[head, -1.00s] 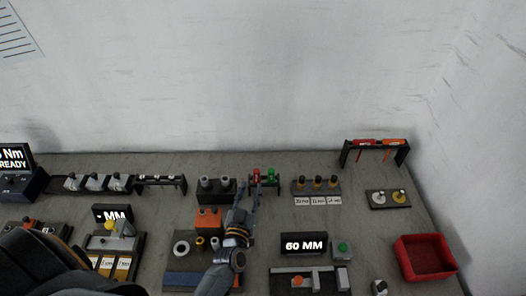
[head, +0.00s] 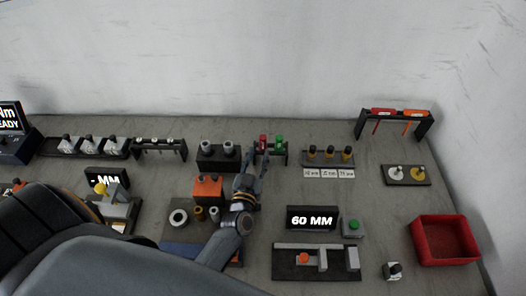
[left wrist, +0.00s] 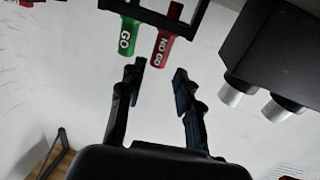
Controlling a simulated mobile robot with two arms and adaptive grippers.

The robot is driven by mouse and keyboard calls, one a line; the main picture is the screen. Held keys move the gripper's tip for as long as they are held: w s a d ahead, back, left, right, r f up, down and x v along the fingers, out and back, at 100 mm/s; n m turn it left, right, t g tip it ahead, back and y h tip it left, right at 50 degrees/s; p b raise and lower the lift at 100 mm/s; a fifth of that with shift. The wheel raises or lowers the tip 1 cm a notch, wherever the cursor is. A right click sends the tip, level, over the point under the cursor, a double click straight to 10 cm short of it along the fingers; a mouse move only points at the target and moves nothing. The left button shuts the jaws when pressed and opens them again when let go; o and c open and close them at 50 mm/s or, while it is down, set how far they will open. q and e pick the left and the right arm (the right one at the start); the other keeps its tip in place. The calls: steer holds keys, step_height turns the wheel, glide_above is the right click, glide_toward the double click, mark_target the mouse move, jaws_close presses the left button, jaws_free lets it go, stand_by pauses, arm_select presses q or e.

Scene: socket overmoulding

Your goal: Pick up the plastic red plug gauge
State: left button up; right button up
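The red plug gauge (head: 263,141) hangs in a small dark rack (head: 286,158) at the back of the table, left of the green gauge (head: 279,142). In the left wrist view the red gauge (left wrist: 164,50) reads "NO GO" and the green one (left wrist: 128,38) reads "GO". My left gripper (head: 257,170) is in front of the rack in the head view. In the left wrist view this gripper (left wrist: 158,78) is open and empty, with the red gauge just beyond its fingertips, apart from them. My right gripper is not in view.
A dark block with two grey cylinders (head: 218,157) stands left of the rack. A holder with several yellow-and-black pieces (head: 328,156) stands right. An orange block (head: 207,188), a "60 MM" display (head: 311,218) and a red bin (head: 445,241) are nearer.

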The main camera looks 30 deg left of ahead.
mark_target(262, 142)
arm_select(q)
steer(key=shift+x, duration=0.8)
steer(key=shift+w+r, duration=0.2)
steer(key=shift+w, duration=0.1)
steer(key=b+x, duration=0.2)
steer(key=x, duration=0.3)
steer(key=shift+a, duration=0.1)
jaws_close()
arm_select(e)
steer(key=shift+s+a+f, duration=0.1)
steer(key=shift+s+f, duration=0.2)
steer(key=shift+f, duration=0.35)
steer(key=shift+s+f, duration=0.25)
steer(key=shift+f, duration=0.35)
